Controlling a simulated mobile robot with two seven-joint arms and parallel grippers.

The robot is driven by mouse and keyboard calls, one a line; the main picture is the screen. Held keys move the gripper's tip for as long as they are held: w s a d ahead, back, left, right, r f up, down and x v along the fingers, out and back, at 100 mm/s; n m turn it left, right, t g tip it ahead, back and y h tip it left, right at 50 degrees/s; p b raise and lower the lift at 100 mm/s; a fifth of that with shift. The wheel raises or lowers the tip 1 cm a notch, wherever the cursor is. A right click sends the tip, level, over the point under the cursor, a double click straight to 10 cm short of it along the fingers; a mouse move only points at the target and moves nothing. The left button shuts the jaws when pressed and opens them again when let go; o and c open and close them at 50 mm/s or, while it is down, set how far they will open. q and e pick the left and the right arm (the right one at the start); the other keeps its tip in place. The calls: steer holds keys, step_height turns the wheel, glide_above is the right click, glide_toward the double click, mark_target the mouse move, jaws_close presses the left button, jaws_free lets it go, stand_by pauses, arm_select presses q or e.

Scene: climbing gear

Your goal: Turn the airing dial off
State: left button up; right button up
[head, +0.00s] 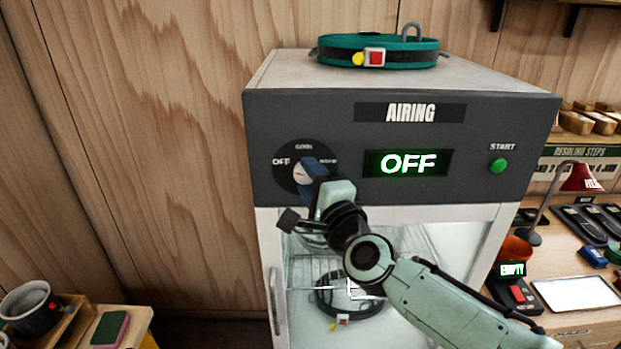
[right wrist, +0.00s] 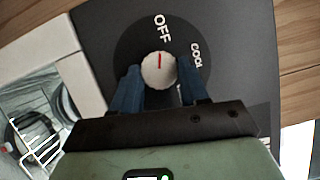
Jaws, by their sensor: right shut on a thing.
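The airing dial (head: 299,172) is a white knob on a black disc, on the left of the dark front panel of the airing cabinet (head: 262,118). In the right wrist view the dial (right wrist: 159,70) has its red mark pointing at the OFF label. The display (head: 408,163) reads OFF in green. My right gripper (head: 311,174) reaches the dial from the lower right. Its blue fingers (right wrist: 160,78) are shut on the knob, one on each side. In the head view the fingers partly cover the dial. My left gripper is out of view.
A green START button (head: 498,165) is at the panel's right. A teal harness belt (head: 378,52) lies on top of the cabinet. A workbench (head: 590,325) is at right; a small wooden table (head: 140,320) is at lower left.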

steer(key=o, duration=1.1)
steer(key=shift+c, duration=0.2)
steer(key=shift+s, duration=0.1)
steer(key=shift+s+d, duration=0.15)
steer(key=shift+s, duration=0.1)
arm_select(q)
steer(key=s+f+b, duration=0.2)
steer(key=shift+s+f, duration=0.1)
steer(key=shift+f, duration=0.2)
arm_select(e)
steer(key=v, duration=1.2)
steer(key=shift+s, duration=0.35)
steer(key=shift+w+d+f, duration=0.1)
steer(key=shift+d, duration=0.05)
